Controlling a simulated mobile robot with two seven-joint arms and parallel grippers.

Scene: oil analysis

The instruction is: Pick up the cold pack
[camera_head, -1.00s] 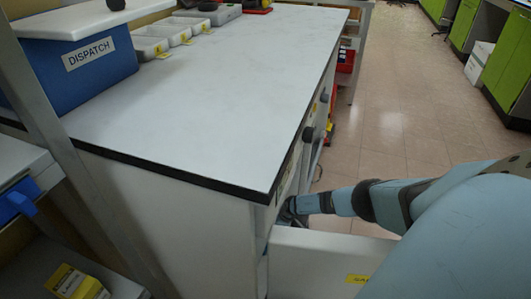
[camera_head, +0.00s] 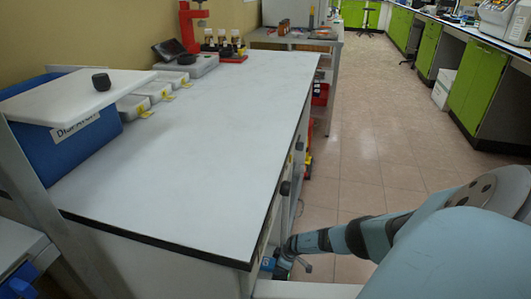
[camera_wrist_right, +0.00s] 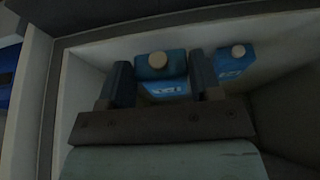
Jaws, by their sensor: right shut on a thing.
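A blue cold pack (camera_wrist_right: 159,84) with a round pale cap shows in the right wrist view, between the two fingers of my right gripper (camera_wrist_right: 162,80). The gripper is shut on it. A second blue pack (camera_wrist_right: 236,62) with a pale cap sits just to its right, apart from the fingers. Both show inside a pale-walled open drawer (camera_wrist_right: 55,110). In the head view my right gripper (camera_head: 281,266) is low beside the bench's near right corner, with a bit of blue beside it. My left gripper is not in view.
The white bench top (camera_head: 190,150) is mostly bare. A blue dispatch box (camera_head: 75,140) with a white lid and small white trays (camera_head: 133,106) stand along its left side. A red stand (camera_head: 192,25) is at the back. The aisle floor (camera_head: 370,150) on the right is clear.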

